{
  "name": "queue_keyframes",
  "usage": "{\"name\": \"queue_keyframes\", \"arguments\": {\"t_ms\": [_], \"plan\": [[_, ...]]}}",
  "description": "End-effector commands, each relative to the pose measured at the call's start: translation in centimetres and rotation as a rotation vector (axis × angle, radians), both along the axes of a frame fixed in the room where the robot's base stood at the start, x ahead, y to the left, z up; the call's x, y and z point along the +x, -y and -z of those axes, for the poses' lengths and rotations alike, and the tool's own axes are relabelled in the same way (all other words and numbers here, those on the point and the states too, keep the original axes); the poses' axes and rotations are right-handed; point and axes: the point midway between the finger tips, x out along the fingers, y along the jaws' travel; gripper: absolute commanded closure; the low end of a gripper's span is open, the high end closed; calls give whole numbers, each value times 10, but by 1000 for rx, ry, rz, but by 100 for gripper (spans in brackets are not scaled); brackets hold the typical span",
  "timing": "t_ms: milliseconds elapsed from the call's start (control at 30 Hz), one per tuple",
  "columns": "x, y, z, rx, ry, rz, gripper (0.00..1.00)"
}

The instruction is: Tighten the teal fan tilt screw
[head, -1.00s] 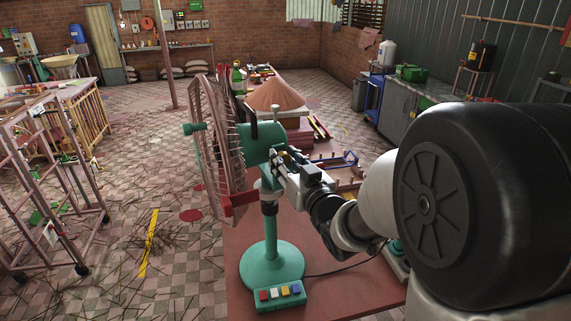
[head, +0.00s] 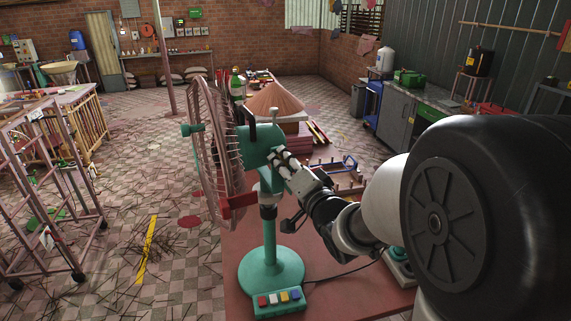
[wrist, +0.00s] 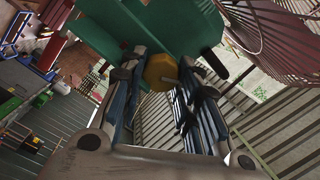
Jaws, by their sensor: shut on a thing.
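The teal fan (head: 270,235) stands upright on the table in the head view. Its round cage (head: 218,150) faces left. My gripper (head: 277,160) reaches in from the right and meets the fan's neck, just below the motor housing. In the wrist view, the ochre head of the tilt screw (wrist: 160,72) sits against the teal bracket (wrist: 165,25). My gripper's fingers (wrist: 160,85) are shut on the screw head from both sides. In the head view my gripper hides the screw.
The fan's button panel (head: 278,300) is at the front of its base. Its cord trails right across the red table (head: 235,255). Behind stand a tan cone (head: 275,98) and a rack with a blue frame (head: 345,163). A pink metal rack (head: 50,205) is at left.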

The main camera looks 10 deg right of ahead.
Motion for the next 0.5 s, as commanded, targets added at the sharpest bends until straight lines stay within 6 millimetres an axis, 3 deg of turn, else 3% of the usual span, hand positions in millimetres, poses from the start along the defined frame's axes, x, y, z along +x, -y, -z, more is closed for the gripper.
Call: {"name": "queue_keyframes", "arguments": {"t_ms": [500], "plan": [[0, 1, -1, 394, -74, 0, 94]]}}
